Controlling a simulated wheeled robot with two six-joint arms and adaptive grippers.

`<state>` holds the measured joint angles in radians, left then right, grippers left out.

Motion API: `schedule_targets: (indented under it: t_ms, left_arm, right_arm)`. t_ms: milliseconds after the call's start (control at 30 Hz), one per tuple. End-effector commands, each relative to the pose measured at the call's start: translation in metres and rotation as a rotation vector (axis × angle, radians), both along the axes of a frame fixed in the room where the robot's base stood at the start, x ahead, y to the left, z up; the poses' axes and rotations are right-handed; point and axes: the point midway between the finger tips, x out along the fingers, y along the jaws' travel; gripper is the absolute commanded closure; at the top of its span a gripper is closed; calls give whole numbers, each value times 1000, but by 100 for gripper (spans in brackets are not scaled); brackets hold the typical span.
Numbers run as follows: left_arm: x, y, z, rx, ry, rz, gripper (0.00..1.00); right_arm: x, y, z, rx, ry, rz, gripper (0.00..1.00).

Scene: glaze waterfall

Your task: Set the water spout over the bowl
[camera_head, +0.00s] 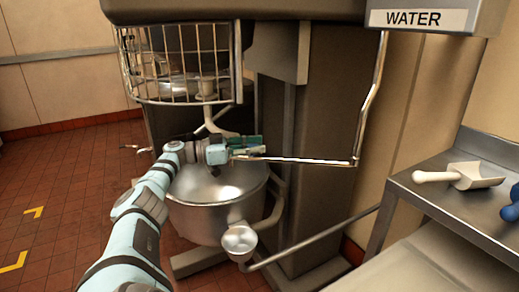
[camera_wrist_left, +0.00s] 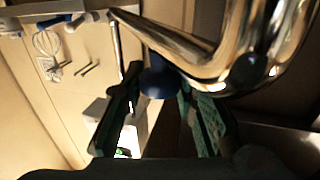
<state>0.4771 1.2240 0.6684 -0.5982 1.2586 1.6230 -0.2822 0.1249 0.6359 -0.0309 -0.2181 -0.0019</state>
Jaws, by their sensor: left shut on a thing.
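The water spout (camera_head: 310,160) is a thin chrome pipe. It drops from the box marked WATER (camera_head: 420,18), bends, and runs left, its free end above the steel mixer bowl (camera_head: 215,206). My left gripper (camera_head: 248,148) is at that end, over the bowl's far right rim, shut on the spout. In the left wrist view its teal fingers (camera_wrist_left: 160,115) stand on either side of a dark blue round piece (camera_wrist_left: 158,82), with the chrome pipe (camera_wrist_left: 215,55) close by and large. The exact grip contact is hidden. My right gripper is out of view.
A wire guard (camera_head: 180,62) is above the bowl, with the mixer's grey column (camera_head: 320,120) behind. A small steel cup (camera_head: 240,240) is at the bowl's front. A steel table (camera_head: 440,200) at right holds a white scoop (camera_head: 465,176). Floor at left is free.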

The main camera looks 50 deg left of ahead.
Motion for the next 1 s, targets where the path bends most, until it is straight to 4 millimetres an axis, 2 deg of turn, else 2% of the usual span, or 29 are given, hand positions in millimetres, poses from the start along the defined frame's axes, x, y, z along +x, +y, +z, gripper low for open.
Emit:
schedule_targets:
  t_ms: [67,100,200,433,567,667,1000]
  left_arm:
    - [1,1,0,-1,0,4,100]
    - [2,1,0,-1,0,4,69]
    - [3,-1,0,0,0,0,54]
    - [4,-2,1,-1,-2,-4,54]
    - [-1,1,0,-1,0,-2,54]
    - [-15,7,-1,0,5,0,54]
    - [-85,42,4,7,-11,6,54]
  right_arm:
    - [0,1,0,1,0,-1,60]
    - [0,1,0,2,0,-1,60]
    - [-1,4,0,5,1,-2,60]
    - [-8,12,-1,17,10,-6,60]
    - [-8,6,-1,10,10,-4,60]
    - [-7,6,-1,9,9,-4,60]
    - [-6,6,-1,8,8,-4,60]
